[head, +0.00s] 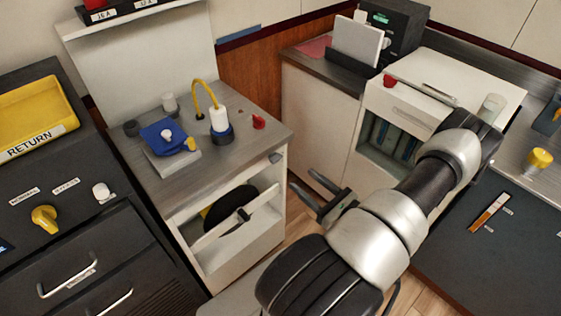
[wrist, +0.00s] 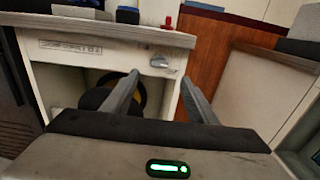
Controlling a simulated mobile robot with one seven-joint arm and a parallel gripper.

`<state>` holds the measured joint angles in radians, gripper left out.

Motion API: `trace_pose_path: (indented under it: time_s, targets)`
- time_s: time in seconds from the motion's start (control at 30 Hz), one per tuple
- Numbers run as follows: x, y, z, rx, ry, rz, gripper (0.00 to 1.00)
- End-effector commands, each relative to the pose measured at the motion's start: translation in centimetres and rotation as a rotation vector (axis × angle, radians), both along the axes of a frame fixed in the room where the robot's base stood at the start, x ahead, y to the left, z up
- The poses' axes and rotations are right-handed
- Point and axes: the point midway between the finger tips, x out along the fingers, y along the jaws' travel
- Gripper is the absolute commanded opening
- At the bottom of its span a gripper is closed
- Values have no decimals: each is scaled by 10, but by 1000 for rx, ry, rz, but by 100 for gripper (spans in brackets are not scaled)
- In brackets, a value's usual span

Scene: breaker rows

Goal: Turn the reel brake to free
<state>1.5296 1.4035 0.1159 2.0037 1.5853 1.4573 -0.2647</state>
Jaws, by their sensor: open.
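A small grey knob (head: 275,157) sits at the upper right of the white reel cabinet's front (head: 262,226). It is probably the reel brake; its marking is too small to read. In the wrist view the knob (wrist: 160,61) shows just beyond and between my fingertips, apart from them. A dark reel (head: 232,208) with a yellow part is in the cabinet's opening below, partly hidden by a pale bar (head: 222,220). My gripper (head: 303,180) is open and empty, in front of the cabinet's right side. It shows in the wrist view too (wrist: 160,78).
The cabinet's grey top (head: 240,155) holds a blue block, a white-and-blue cylinder with a yellow loop, and a red piece (head: 258,121). A dark console with a yellow tray (head: 38,110) stands left. A white cabinet (head: 320,120) stands behind right. Some floor is clear between.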

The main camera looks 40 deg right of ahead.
Motion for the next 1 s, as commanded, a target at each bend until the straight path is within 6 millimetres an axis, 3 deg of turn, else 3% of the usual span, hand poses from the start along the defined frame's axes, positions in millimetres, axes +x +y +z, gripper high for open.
trace_pose_path:
  time_s: [0.3,0.5,0.7,1.0]
  targets:
    - [71,7,0,0,-1,5,53]
    - [103,9,0,-1,0,3,53]
    - [118,9,0,-1,1,2,53]
    - [119,10,0,0,1,2,51]
